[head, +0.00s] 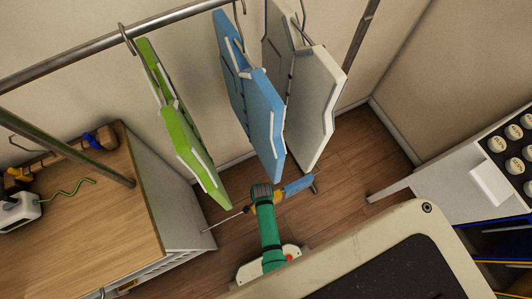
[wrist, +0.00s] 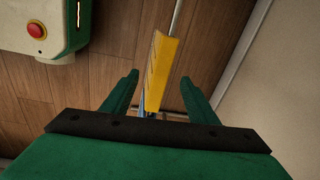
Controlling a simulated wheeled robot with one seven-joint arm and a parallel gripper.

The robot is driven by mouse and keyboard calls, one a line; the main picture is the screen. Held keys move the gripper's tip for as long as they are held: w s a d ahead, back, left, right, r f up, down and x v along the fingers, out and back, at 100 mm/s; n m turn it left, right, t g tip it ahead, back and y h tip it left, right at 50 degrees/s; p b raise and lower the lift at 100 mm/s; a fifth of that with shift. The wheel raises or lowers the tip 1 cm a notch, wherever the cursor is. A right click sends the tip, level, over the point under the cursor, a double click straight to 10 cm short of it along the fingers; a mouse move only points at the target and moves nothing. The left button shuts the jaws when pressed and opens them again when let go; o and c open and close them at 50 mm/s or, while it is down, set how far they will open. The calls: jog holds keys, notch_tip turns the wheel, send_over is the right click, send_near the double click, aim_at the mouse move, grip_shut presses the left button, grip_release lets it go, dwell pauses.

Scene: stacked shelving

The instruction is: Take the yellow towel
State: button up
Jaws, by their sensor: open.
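The yellow towel (wrist: 160,65) shows in the wrist view as a narrow yellow strip. Its lower end appears between the two green fingers of my gripper (wrist: 160,81); how deep it lies between them I cannot tell. The fingers are open, with a gap on both sides of the strip. In the head view my gripper (head: 262,190) is low, below the hanging pieces, and a small patch of yellow (head: 280,195) shows beside it, mostly hidden. A blue piece (head: 298,186) lies just right of that patch.
Green (head: 180,130), blue (head: 255,105) and white (head: 315,105) pieces hang from a metal rail (head: 75,57) above my gripper. A wooden-topped cabinet (head: 95,215) stands left, a white table (head: 440,160) right. A wall (wrist: 280,70) is close at right in the wrist view.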

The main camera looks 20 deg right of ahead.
jog(key=shift+w+f+m+g, duration=0.2)
jog(key=shift+w+m+g, duration=0.1)
jog(key=shift+w+m, duration=0.15)
jog(key=shift+f, duration=0.25)
notch_tip(320, 180, down, 4)
jog(key=shift+d, duration=0.1)
jog(key=shift+w+f, duration=0.15)
jog(key=shift+f, duration=0.35)
jog(key=shift+s+f, duration=0.2)
jog(key=shift+f, duration=0.1)
jog(key=shift+w+d+f, duration=0.1)
jog(key=shift+f, duration=2.25)
grip_shut()
